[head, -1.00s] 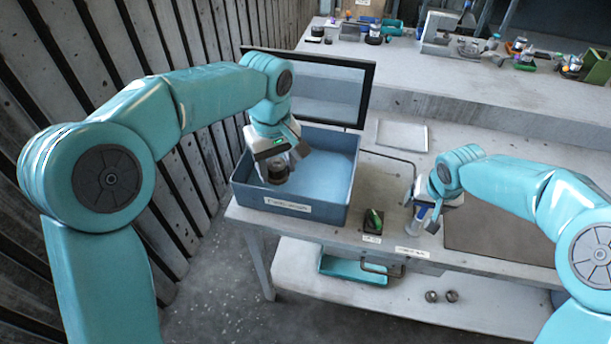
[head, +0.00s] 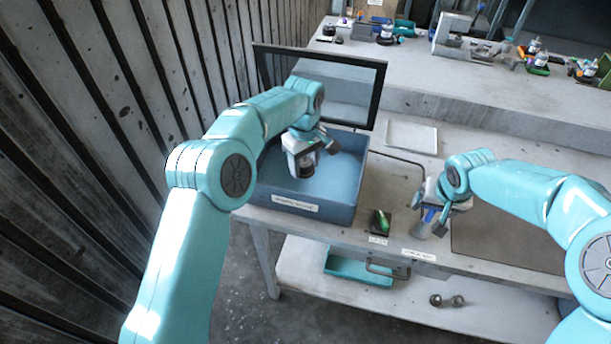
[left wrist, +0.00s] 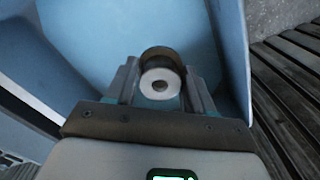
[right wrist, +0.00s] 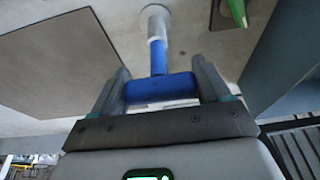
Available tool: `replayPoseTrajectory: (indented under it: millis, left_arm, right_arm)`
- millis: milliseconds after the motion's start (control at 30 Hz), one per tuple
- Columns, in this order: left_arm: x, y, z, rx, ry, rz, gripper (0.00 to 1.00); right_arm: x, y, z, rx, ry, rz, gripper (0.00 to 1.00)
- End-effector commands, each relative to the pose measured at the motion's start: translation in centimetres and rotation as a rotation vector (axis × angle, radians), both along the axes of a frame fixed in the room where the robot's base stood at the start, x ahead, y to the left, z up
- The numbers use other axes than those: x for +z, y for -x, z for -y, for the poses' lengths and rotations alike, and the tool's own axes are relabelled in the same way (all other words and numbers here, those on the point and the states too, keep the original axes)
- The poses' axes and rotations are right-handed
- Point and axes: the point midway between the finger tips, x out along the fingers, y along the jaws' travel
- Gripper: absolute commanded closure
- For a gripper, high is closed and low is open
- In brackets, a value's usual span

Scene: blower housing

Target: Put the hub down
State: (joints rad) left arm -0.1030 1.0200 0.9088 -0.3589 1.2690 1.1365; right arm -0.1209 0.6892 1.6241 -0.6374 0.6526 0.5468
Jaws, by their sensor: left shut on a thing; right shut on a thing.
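The hub (left wrist: 160,82) is a small round part with a pale ring face, a dark centre hole and a brownish rim. My left gripper (head: 306,170) is shut on it, inside the blue bin (head: 308,206). In the left wrist view the left gripper's fingers (left wrist: 160,85) press on both sides of the hub, with blue bin floor behind it. I cannot tell whether the hub touches that floor. My right gripper (head: 428,215) is shut on a blue-handled tool (right wrist: 160,88) with a pale, round end, at the bench; the tool also shows in the head view (head: 430,217).
The bin has a raised dark-framed lid (head: 330,85) behind it and a label on its front. A green item (head: 381,222) on a dark block, a pale tray (head: 411,137) and a dark mat (head: 510,237) are on the bench. A slatted wall (head: 130,100) stands left.

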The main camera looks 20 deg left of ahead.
Motion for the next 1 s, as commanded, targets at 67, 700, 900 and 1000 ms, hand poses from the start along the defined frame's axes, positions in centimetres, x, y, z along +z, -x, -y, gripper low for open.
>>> replayPoseTrajectory:
  millis: [67,700,900,1000]
  left_arm:
    - [-0.8,0.0,0.0,0.001,0.000,0.001,0.81]
    - [-5.8,0.0,0.0,0.000,0.000,0.002,0.81]
    - [-6.1,0.0,0.0,0.000,0.000,0.001,0.22]
    - [-6.1,0.0,0.0,0.000,0.000,0.001,0.22]
  right_arm:
    - [0.0,0.0,0.0,0.000,0.000,0.001,0.53]
    - [0.0,0.0,0.0,0.000,0.000,0.001,0.53]
    - [0.0,0.0,0.0,0.000,0.000,0.001,0.53]
    - [0.0,0.0,0.0,0.000,0.000,0.001,0.53]
